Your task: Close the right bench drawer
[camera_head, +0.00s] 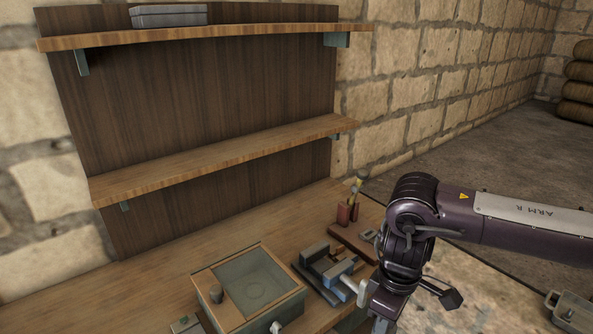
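The wooden bench (130,290) runs along the wall in the lower part of the view. Its right front side is mostly hidden by my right arm and cut off by the bottom edge, so I cannot make out the right drawer or how far it stands open. My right arm comes in from the right and bends down beside the bench's right end. The wrist end of my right arm (400,285) is low, beside the blue-grey vise, and its fingertips cannot be made out clearly. My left gripper is not in view.
A wooden box with a glassy top (250,280) and a blue-grey vise (330,272) stand on the bench. A tool holder (347,213) is behind. Two shelves (230,158) hang above. Open floor (490,150) lies to the right, with a grey tray (572,310).

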